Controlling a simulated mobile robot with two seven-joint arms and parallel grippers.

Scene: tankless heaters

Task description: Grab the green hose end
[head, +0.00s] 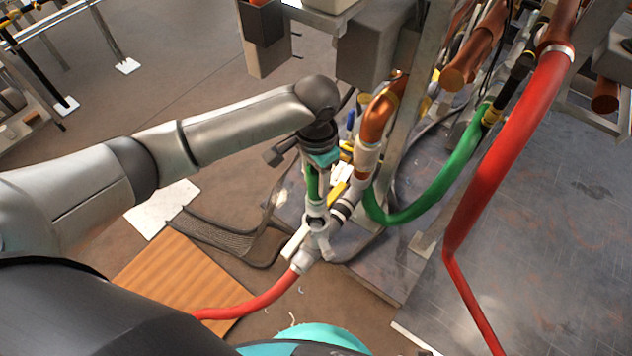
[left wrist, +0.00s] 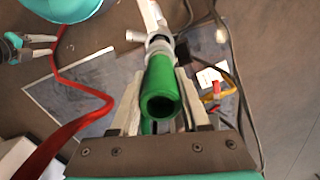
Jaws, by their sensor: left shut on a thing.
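The green hose end (left wrist: 162,98) faces the camera in the left wrist view, its round opening showing between the two fingers of my left gripper (left wrist: 158,108). The fingers are shut on it from both sides. In the head view, my left gripper (head: 314,180) points down, and a short green piece of hose (head: 312,188) shows below its teal part. Below it the green piece meets a grey-white fitting (head: 317,225). My right gripper (left wrist: 42,46) shows small at the left of the left wrist view; its jaw opening is too small to judge.
A second green hose (head: 425,205) loops at the right of the fitting beside copper pipes (head: 378,118). A thick red hose (head: 490,175) hangs further right. Another red hose (head: 250,303) runs left from the fitting. A metal floor plate (head: 550,230) lies at the right.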

